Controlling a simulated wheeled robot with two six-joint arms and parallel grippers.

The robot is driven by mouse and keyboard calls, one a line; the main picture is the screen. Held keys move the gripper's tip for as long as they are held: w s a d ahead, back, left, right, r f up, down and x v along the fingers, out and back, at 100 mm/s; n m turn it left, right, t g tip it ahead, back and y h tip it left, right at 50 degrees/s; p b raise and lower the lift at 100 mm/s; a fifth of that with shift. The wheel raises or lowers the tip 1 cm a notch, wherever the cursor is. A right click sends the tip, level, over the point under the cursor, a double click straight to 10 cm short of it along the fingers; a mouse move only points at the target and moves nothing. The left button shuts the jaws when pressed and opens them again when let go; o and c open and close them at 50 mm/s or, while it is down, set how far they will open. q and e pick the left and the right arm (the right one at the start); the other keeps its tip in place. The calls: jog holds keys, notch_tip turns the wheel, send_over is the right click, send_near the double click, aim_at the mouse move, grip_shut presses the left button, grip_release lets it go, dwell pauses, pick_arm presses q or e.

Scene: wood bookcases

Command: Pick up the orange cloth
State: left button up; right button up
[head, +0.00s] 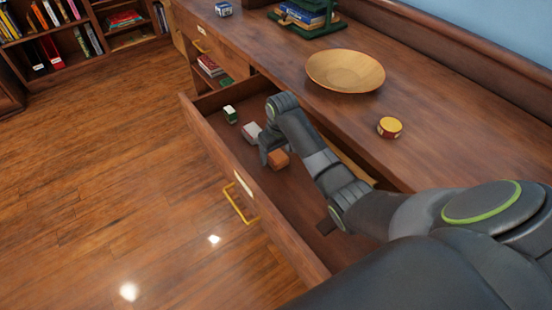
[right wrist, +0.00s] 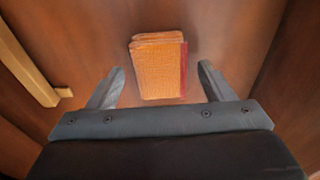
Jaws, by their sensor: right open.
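The orange cloth (head: 279,159) is a small folded block lying on the floor of the open drawer (head: 287,253). In the right wrist view the cloth (right wrist: 158,68) shows folded layers and a dark red strip along its right side. My right gripper (head: 268,153) reaches down into the drawer beside the cloth. In the right wrist view its two fingers (right wrist: 160,80) are apart and empty, with the cloth between and slightly beyond the tips. My left gripper is not in view.
A whitish block (head: 251,132) and a green-and-white item (head: 230,115) lie further back in the drawer. Drawer walls surround the gripper closely.

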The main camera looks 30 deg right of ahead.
aim_at(276, 154)
jog(key=shift+f, duration=0.4)
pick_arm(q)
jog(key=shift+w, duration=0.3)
pick_arm(e)
jog(key=shift+c, duration=0.3)
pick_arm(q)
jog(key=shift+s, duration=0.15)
pick_arm(e)
jog(key=c, duration=1)
jog(key=shift+r, duration=0.15)
pick_arm(q)
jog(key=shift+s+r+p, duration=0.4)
jog(key=shift+p, duration=0.3)
pick_arm(e)
notch_tip(276, 154, up, 10)
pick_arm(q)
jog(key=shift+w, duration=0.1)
